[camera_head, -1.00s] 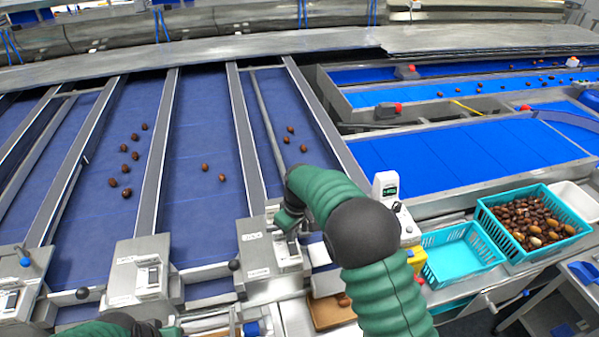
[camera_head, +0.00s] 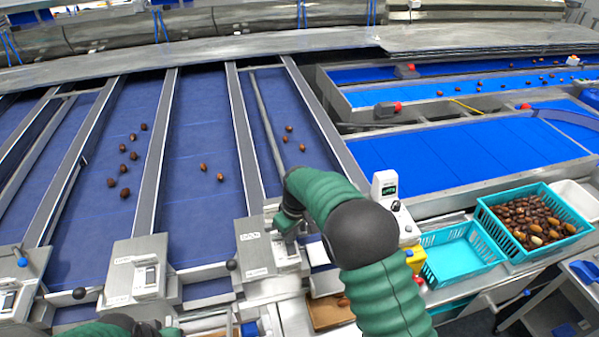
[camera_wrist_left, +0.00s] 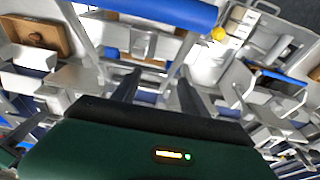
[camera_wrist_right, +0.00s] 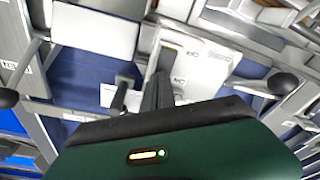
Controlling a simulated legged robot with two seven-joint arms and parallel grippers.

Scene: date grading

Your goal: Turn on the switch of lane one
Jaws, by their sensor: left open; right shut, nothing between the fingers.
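A grey metal switch box (camera_head: 255,257) with a small white switch (camera_head: 290,249) stands at the lower end of the rightmost dark blue lanes. Which lane number it bears is too small to read. My right gripper (camera_head: 285,232) is at this box, pointing down just above or against the switch; contact cannot be told. In the right wrist view its fingers (camera_wrist_right: 150,97) are shut and empty, beside a pale labelled plate (camera_wrist_right: 205,68). My left gripper is low at the head view's bottom edge, mostly cut off; the left wrist view shows its fingers (camera_wrist_left: 158,92) open and empty.
Similar switch boxes stand left, one in the middle (camera_head: 138,275) and one at far left (camera_head: 15,280). Dates (camera_head: 125,193) lie on the lanes. At right are a turquoise empty crate (camera_head: 432,280), a crate of dates (camera_head: 484,212) and a white device (camera_head: 385,186).

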